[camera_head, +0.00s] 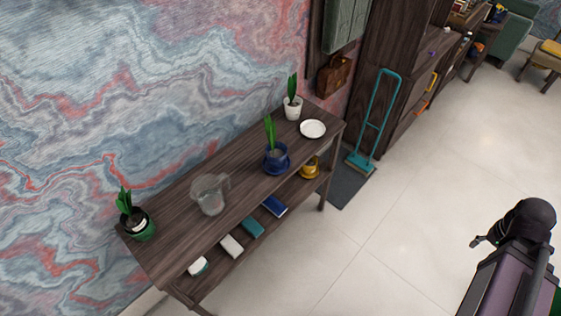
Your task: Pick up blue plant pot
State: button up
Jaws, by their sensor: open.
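The blue plant pot (277,159) stands upright on the top of a dark wooden console table, toward its right half and near the front edge. It holds a tall green plant and seems to sit on a blue saucer. My gripper (480,241) is at the lower right, small and partly hidden behind my dark arm. It is open and well away from the pot, out over the floor, with nothing seen in it.
The table (175,215) also bears a green pot (144,231), a clear jug (211,203), a white pot (292,112) and a white plate (313,129). Its lower shelf holds books and a yellow cup (310,170). Tiled floor in front is clear.

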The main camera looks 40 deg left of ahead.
aim_at(276, 152)
jog(key=z, duration=0.1)
jog(key=k, duration=1.45)
jog(key=u, duration=1.35)
jog(key=i, duration=0.95)
jog(key=z, duration=0.1)
